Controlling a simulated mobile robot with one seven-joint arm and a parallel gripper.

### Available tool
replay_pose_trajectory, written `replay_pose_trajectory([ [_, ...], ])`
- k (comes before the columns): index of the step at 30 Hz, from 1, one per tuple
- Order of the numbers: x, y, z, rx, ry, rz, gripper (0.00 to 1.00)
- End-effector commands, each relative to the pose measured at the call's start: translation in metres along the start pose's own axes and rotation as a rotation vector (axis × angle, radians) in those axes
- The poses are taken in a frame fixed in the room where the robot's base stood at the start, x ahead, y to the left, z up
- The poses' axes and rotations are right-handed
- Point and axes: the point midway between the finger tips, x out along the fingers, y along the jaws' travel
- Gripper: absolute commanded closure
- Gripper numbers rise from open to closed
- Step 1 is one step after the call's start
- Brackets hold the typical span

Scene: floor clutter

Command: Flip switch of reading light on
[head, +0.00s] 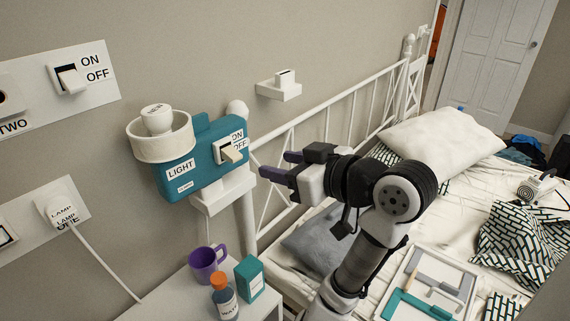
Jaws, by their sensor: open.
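The reading light (196,165) is a teal box labelled LIGHT with a round white lamp head (160,130), fixed at the bed's corner post. Its cream switch lever (232,155) sits on a white plate marked ON above OFF. The lever sticks out and appears tilted down, on the OFF side. My gripper (277,165) is open and empty, to the right of the switch with its dark fingers pointing left at it. A gap shows between the fingertips and the lever; its exact depth I cannot tell.
A wall plate (100,88) with another ON/OFF switch and a lamp plug with cord (62,210) are at left. A purple mug (206,262), a bottle (223,298) and a teal box (250,278) stand on the table below. The white bed rail (345,95) runs behind my arm.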

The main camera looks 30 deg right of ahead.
Motion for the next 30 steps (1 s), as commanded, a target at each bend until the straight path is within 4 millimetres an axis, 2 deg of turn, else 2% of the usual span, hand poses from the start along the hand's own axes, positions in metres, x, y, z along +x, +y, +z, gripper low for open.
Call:
replay_pose_trajectory([
  [4,0.004,0.000,0.008,-0.002,0.019,0.001,0.54],
  [8,0.013,0.001,0.026,-0.009,0.092,0.005,0.54],
  [15,0.031,0.000,0.059,-0.022,0.313,0.006,0.54],
  [21,0.037,-0.001,0.084,-0.017,0.496,0.003,0.54],
  [25,0.037,0.000,0.094,-0.008,0.589,0.002,0.54],
  [30,0.035,0.000,0.097,-0.001,0.654,0.000,0.54],
])
